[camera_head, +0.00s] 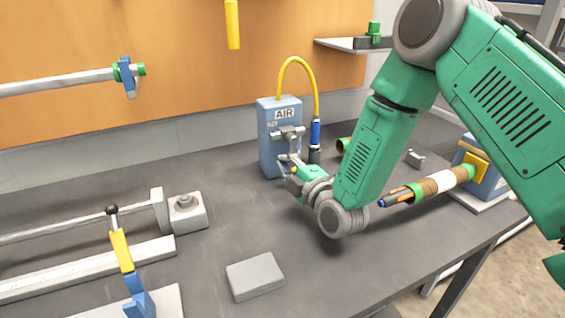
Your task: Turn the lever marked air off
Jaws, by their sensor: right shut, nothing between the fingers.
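A blue box (265,130) marked AIR stands upright on the dark table. A grey lever (287,132) sits on its front face, just below the AIR label, and lies roughly level. My right gripper (288,160) is in front of the box, just below the lever. Its fingers are shut with nothing between them. They are close to the lever, but I cannot tell whether they touch it. The gripper hides part of the box's front face. My left gripper is not in view.
A yellow hose (297,60) arcs from the box to a blue fitting (315,133) at its right. A grey block (255,276) lies in front. A yellow-handled clamp (121,250) and metal rails stand at the left. A brown and white roll (440,182) is at the right.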

